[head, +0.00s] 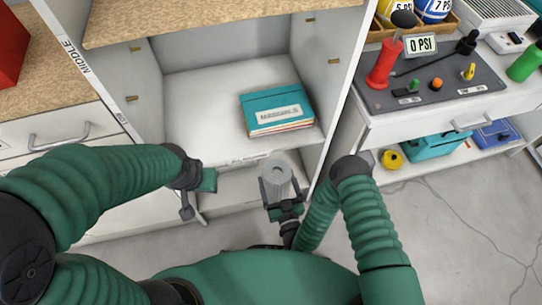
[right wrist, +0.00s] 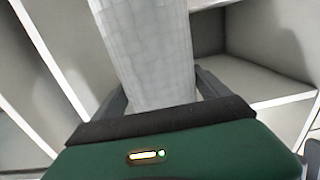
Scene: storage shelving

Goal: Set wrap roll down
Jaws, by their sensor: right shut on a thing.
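The wrap roll (head: 277,172) is a pale grey-white cylinder with a hole in its top end. It stands roughly upright in my right gripper (head: 279,192), which is shut on it in front of the shelf unit. In the right wrist view the roll (right wrist: 148,50) rises between the two dark fingers and leans slightly. Its lower end is hidden by the gripper. My left gripper (head: 197,192) is at the left, by the lower shelf edge; whether its jaws are open is unclear, and no object shows in it.
The white shelf (head: 205,115) behind holds a teal binder stack (head: 276,109) at its right; its left part is bare. A wood-topped board (head: 200,12) lies above. A lower compartment (head: 235,186) is partly hidden.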

